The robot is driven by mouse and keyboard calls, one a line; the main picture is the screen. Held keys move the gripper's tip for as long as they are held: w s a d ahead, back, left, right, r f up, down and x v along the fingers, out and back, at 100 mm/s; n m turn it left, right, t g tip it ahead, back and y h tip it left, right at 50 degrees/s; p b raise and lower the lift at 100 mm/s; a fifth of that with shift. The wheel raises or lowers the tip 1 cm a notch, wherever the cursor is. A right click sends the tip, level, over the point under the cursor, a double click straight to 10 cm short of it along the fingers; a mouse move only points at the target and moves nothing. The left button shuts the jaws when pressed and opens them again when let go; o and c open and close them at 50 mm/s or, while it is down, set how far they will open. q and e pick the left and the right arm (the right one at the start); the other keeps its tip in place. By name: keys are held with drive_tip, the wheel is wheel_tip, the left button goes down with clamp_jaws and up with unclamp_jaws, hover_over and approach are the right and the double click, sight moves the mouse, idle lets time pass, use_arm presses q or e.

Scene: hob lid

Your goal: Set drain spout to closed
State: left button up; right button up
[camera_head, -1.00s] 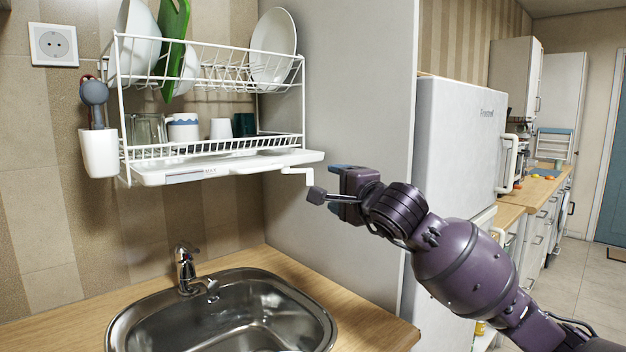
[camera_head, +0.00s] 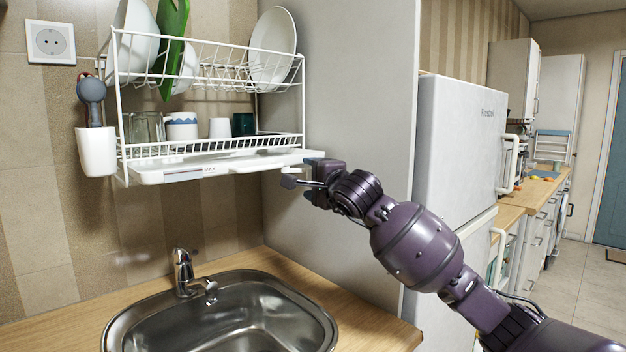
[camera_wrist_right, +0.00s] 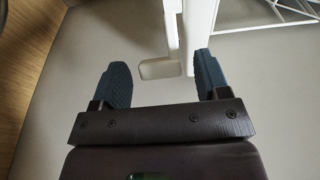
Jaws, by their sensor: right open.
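In the right wrist view, the bent end of the spout (camera_wrist_right: 160,69) lies between the two blue-padded fingers of the open right gripper (camera_wrist_right: 162,62). The right finger is close beside the white upright part; I cannot tell whether it touches. The gripper is not shut on anything. My left gripper is in neither view.
The white wire dish rack (camera_head: 210,143) holds plates, cups and glasses. A steel sink (camera_head: 230,310) with a tap (camera_head: 184,272) is below. A grey side panel (camera_head: 350,120) and a white fridge (camera_head: 460,140) stand to the right, close to my arm.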

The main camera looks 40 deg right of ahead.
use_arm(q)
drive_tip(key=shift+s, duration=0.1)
use_arm(e)
drive_tip(key=shift+c, duration=0.3)
drive_tip(key=c, duration=0.9)
drive_tip(key=shift+w+d+f+n+y, duration=0.25)
drive_tip(key=shift+n+y, duration=0.25)
drive_tip(key=shift+y, duration=0.3)
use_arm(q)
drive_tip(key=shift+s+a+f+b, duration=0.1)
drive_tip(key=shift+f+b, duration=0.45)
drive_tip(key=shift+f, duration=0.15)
use_arm(e)
drive_tip(key=shift+w+d+r+n+y, duration=0.1)
drive_tip(key=shift+w+d+n+y, duration=0.1)
drive_tip(key=shift+n+y, duration=0.4)
drive_tip(key=shift+w+d+n+y, duration=0.15)
drive_tip(key=shift+n+y, duration=0.15)
drive_tip(key=shift+y, duration=0.5)
drive_tip(key=shift+a, duration=0.1)
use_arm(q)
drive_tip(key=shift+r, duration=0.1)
use_arm(e)
drive_tip(key=shift+r, duration=0.1)
drive_tip(key=o, duration=1)
drive_tip(key=shift+c, duration=0.2)
drive_tip(key=shift+s, duration=0.1)
